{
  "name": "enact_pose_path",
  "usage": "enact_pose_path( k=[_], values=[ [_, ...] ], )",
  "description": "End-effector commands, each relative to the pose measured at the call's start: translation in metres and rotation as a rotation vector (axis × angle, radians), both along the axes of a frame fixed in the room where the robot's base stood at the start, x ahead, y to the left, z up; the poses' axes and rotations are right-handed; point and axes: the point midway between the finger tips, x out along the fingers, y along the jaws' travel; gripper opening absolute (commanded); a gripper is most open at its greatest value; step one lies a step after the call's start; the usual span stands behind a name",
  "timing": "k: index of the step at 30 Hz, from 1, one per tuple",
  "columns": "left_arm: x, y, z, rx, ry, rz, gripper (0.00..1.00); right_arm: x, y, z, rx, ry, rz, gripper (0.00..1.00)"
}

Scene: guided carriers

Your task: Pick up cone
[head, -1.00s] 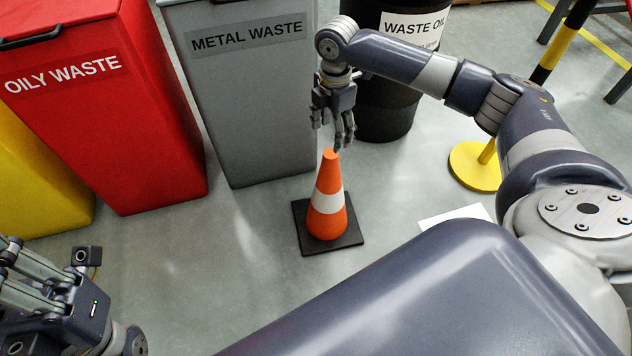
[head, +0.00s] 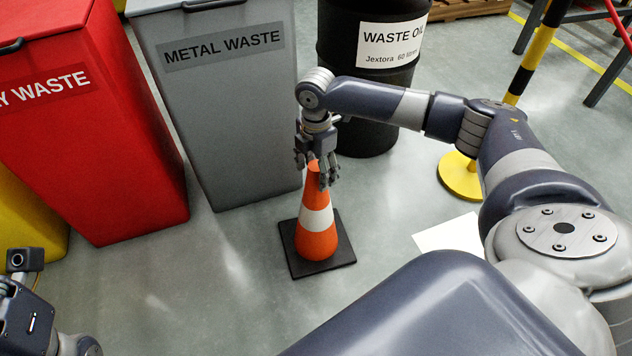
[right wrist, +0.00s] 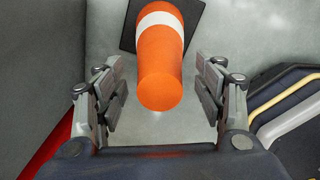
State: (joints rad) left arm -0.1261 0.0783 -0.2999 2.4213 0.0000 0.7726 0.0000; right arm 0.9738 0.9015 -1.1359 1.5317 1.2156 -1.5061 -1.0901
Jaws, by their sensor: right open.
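The orange cone (head: 317,240) with a white band stands upright on its black square base (head: 335,258) on the floor. My right gripper (head: 319,178) is at the cone's top, pointing down, with its fingers around the tip. In the right wrist view the cone (right wrist: 160,70) reaches up between the open fingers (right wrist: 162,100), with a gap on each side. My left gripper is at the lower left edge of the head view; only part of its housing shows, and its fingers are cut off.
A grey metal waste bin (head: 235,130) stands close behind the cone, beside a red bin (head: 120,150). A black waste oil drum (head: 370,110) is behind my right arm. A yellow post base (head: 460,178) and a white sheet (head: 450,236) lie to the right.

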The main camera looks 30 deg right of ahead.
Motion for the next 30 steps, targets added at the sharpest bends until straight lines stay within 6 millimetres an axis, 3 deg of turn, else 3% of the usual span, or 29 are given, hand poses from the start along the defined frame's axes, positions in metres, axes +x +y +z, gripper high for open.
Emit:
enact_pose_path(
  k=[3,11,13,20,30],
  values=[
    [-0.0003,-0.0005,0.0011,0.001,-0.016,0.001,0.0,0.0002,0.0003,-0.0088,0.0,-0.001,0.001,0.64],
    [0.0001,-0.0008,0.0035,0.003,-0.019,0.001,0.0,0.0,0.0003,-0.0092,0.0,0.0,0.001,0.64],
    [0.0001,-0.0008,0.0034,0.003,-0.019,0.001,0.0,0.0,0.0004,-0.0092,0.0,0.0,0.001,0.55],
    [0.0001,-0.0009,0.0032,0.003,-0.019,0.001,0.0,-0.0001,0.0004,-0.0093,0.0,0.0,0.001,0.03],
    [0.0001,-0.001,0.0034,0.003,-0.018,0.001,0.0,0.001,0.0006,-0.0075,0.001,-0.004,0.001,0.0]
  ],
)
